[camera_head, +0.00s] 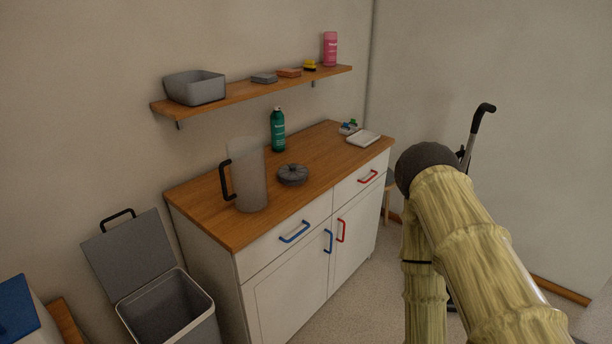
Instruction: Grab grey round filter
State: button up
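A dark grey round filter (292,175) with a ridged top lies flat on the wooden counter of the white cabinet, just right of the tall grey pitcher. A small gap seems to separate it from the pitcher. My arm, with a bamboo-like surface, rises at the right of the view, with a dark rounded joint at its top. My gripper is not visible in this view, so its state and its place relative to the filter do not show.
The pitcher (248,178) with a black handle and a green bottle (278,130) stand near the filter. A white item (363,138) lies at the counter's right end. A shelf (245,93) hangs above. An open bin (168,311) stands left of the cabinet (290,283).

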aim_at(292, 174)
jog(key=z, duration=1.65)
jog(key=i, duration=1.1)
jog(key=u, duration=2.05)
